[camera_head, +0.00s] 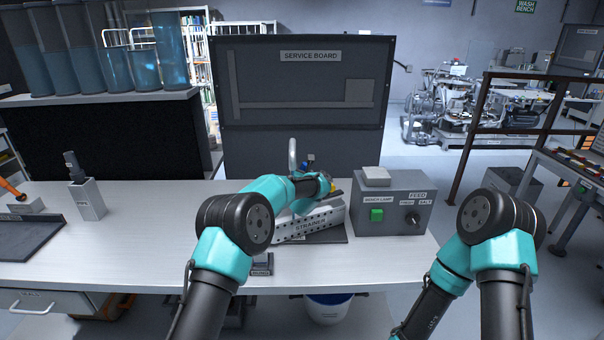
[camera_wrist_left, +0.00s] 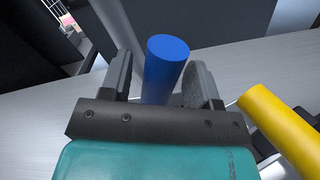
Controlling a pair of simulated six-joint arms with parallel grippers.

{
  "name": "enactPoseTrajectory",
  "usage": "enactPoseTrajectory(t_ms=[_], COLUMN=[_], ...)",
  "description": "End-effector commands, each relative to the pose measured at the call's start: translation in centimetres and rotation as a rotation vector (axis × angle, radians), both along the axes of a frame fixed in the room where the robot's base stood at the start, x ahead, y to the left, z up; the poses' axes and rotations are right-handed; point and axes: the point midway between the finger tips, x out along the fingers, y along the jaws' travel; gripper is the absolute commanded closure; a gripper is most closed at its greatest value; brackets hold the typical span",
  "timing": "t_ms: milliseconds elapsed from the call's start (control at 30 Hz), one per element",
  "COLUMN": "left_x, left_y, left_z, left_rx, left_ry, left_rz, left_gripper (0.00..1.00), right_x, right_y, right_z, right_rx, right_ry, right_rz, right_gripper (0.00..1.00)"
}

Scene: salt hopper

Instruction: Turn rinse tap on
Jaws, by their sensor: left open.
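A pale curved tap spout (camera_head: 292,155) rises at the back of the bench, behind the strainer. A small blue part (camera_head: 310,158) shows just right of it. In the left wrist view a blue cylindrical handle (camera_wrist_left: 168,62) stands between the two dark fingers of my left gripper (camera_wrist_left: 157,84). The fingers are apart, with a gap visible on the left; contact on the right cannot be told. In the head view my left gripper (camera_head: 308,173) is partly hidden by its own arm. My right gripper is out of view; only its arm shows.
A yellow cylinder (camera_wrist_left: 285,128) lies close to the right of my left gripper. A perforated strainer (camera_head: 318,219) sits under my left arm. A grey feed box (camera_head: 395,215) with a green button stands to the right. The bench's left middle (camera_head: 145,235) is clear.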

Motion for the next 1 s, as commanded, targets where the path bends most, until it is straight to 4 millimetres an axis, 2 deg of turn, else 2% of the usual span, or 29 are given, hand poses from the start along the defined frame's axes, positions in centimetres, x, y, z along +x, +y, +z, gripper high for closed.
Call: enactPoseTrajectory(t_ms=[200,800,1000], left_x=[0.01,0.00,0.00], left_y=[0.02,0.02,0.00], left_z=[0.03,0.05,0.04], left_rx=[0.000,0.000,0.002], left_ry=[0.000,-0.001,-0.001], left_rz=[0.000,0.000,0.000], left_gripper=[0.44,1.00,1.00], right_x=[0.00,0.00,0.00], right_y=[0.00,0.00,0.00], right_z=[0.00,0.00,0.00], right_rx=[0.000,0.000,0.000], right_ry=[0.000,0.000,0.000], right_rz=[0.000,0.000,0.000], right_gripper=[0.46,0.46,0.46])
